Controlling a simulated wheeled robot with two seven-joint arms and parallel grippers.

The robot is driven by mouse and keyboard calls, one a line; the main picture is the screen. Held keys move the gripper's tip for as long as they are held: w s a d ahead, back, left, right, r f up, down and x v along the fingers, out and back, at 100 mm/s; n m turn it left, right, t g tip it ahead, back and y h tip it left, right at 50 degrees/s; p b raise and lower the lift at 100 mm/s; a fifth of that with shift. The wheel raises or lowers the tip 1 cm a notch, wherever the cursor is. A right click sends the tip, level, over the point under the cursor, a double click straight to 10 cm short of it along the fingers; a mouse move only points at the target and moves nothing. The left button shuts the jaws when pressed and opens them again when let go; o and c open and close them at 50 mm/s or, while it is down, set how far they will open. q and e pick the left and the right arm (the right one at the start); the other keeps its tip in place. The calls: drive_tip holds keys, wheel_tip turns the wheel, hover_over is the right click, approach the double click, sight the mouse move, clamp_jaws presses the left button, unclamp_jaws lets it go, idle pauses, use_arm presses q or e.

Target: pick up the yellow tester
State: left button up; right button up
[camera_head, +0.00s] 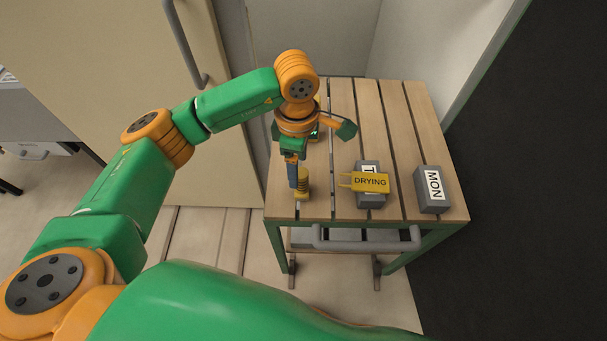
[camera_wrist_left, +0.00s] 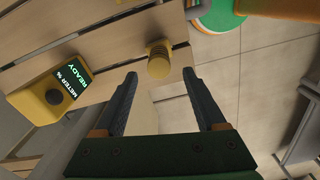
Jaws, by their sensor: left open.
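A yellow meter with a lit screen reading "METER % READY" (camera_wrist_left: 48,97), which I take as the tester, lies at the left of the left wrist view. In the head view only a bit of its green-lit screen (camera_head: 314,133) shows behind my wrist. A ribbed yellow cylinder (camera_wrist_left: 158,62) stands on the slats; it also shows in the head view (camera_head: 303,190). My left gripper (camera_wrist_left: 160,76) is open and empty. In the left wrist view the cylinder appears just past and between its fingertips, and the meter is left of both fingers. My right gripper is not in view.
The slatted table (camera_head: 395,115) also holds a grey block with a yellow "DRYING" tag (camera_head: 370,183) over it and a grey "MON" block (camera_head: 432,190). A grey handle (camera_head: 368,243) runs along the front. A wall stands behind; the back right slats are clear.

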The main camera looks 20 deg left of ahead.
sight(302, 173)
use_arm(q)
drive_tip(key=f+p, duration=0.1)
drive_tip(key=f, duration=0.1)
drive_tip(key=shift+s+d+f+p, duration=0.2)
drive_tip(key=shift+d+f+p, duration=0.15)
drive_tip(key=f, duration=0.2)
drive_tip(key=shift+w+f, duration=0.25)
drive_tip(key=shift+f, duration=0.1)
drive_tip(key=shift+w+f, duration=0.1)
drive_tip(key=shift+f, duration=0.05)
clamp_jaws()
